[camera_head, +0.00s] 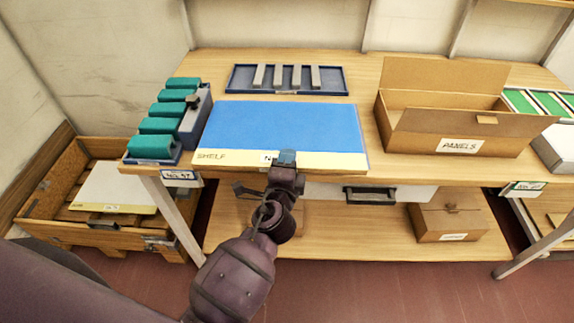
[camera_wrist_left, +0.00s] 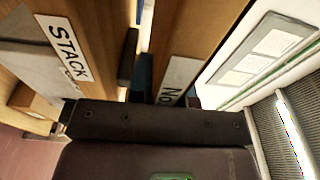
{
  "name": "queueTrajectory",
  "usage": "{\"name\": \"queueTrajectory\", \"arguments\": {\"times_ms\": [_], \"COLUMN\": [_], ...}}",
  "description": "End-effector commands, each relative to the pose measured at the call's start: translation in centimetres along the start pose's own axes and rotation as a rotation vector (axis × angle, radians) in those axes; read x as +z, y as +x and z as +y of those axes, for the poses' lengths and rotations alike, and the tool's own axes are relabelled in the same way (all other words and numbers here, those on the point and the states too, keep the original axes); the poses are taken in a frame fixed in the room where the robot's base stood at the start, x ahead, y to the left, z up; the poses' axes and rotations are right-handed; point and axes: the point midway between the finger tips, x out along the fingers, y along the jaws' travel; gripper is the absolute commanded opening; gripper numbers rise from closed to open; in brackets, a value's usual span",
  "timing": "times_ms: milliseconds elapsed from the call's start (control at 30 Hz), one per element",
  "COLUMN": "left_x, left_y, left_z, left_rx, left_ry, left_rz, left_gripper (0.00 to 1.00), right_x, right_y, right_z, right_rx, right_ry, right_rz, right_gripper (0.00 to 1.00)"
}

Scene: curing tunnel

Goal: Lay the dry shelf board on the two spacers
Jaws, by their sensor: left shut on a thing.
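The shelf board (camera_head: 285,125) is a wide panel with a blue top and a pale yellow front strip marked SHELF. It lies roughly level over the middle of the bench, its front side near the bench's front edge. My left gripper (camera_head: 285,158) is shut on the middle of this front side and partly covers a small white tag there. Whether the board rests on the bench or is held just above it, I cannot tell. Several grey bars (camera_head: 278,76) stand in a blue tray behind the board. Anything under the board is hidden. My right gripper is not in view.
A rack of teal blocks (camera_head: 158,132) stands close left of the board. An open carton marked PANELS (camera_head: 455,125) stands to its right. A wooden crate (camera_head: 105,228) with a pale board is at lower left. The wrist view shows a STACK label (camera_wrist_left: 63,48).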

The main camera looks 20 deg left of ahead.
Motion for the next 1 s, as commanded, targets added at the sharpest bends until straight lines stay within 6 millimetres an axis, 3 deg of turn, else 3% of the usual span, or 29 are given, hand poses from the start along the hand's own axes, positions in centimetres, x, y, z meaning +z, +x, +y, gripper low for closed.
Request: {"name": "queueTrajectory", "arguments": {"times_ms": [567, 700, 1000], "left_x": [0.4, 0.4, 0.4], "left_y": [3.8, 3.8, 3.8], "left_z": [-0.3, 0.8, 1.2], "left_rx": [-0.006, -0.002, -0.005], "left_ry": [0.001, 0.0, 0.001], "left_rz": [0.001, 0.001, 0.001], "left_gripper": [0.0, 0.0, 0.0], "right_x": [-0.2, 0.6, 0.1], "right_y": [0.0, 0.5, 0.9], "right_z": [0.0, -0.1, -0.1], "right_rx": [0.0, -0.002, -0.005], "right_ry": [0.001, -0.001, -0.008], "right_rz": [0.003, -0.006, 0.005], "right_gripper": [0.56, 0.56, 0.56]}}
